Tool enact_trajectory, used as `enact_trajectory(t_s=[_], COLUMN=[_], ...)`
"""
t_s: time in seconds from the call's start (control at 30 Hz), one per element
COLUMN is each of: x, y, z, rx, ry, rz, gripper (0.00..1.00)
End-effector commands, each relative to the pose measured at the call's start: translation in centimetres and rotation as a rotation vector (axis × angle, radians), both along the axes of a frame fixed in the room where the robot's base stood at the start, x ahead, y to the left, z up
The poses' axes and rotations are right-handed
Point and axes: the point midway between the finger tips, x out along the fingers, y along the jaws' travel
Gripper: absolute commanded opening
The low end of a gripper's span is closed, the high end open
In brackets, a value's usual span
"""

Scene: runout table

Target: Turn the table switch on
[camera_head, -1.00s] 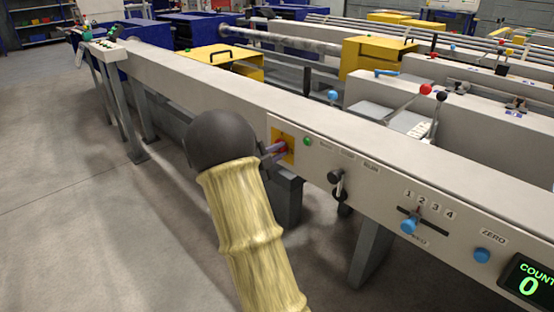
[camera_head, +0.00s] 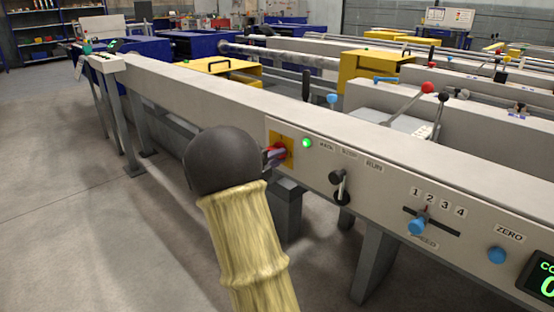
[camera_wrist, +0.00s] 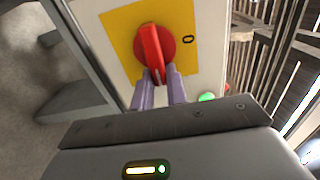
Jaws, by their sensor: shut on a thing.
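The table switch is a red rotary knob (camera_wrist: 152,45) on a yellow plate (camera_wrist: 117,35), set in the light grey front face of the long table. In the head view the yellow plate (camera_head: 289,141) shows beside my gripper (camera_head: 273,155). In the wrist view my gripper (camera_wrist: 159,80) has its two purple fingers closed on the lower end of the knob's red handle. The handle stands about upright in that view, and a "0" mark lies to its right. A green lamp (camera_head: 307,143) right of the plate is brightly lit. My dark wrist hides part of the switch in the head view.
Right of the lamp are a black lever (camera_head: 340,185), a blue slider knob (camera_head: 417,226) under numbers, a blue ZERO button (camera_head: 497,255) and a counter display (camera_head: 546,277). Table legs stand below. The floor at left is clear.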

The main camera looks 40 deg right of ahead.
Motion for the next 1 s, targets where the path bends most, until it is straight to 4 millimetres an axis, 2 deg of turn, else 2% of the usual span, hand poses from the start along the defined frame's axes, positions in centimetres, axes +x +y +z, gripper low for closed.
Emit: enact_trajectory(t_s=[0.1, 0.13, 0.23, 0.53, 0.67, 0.77, 1.0], x=[0.0, 0.0, 0.0, 0.0, 0.0, 0.0, -0.4], y=[0.1, 0.1, 0.1, 0.1, 0.9, 2.2, 6.8], z=[-0.2, -0.2, -0.2, -0.1, 0.1, 0.2, 0.2], rx=[0.004, 0.004, 0.003, 0.002, 0.002, 0.002, 0.002], ry=[0.001, 0.001, 0.001, 0.001, 0.001, 0.003, 0.003], rz=[0.0, 0.0, 0.0, 0.0, 0.003, 0.004, 0.005], gripper=[0.0, 0.18, 0.36, 0.36, 0.36, 0.36, 0.36])
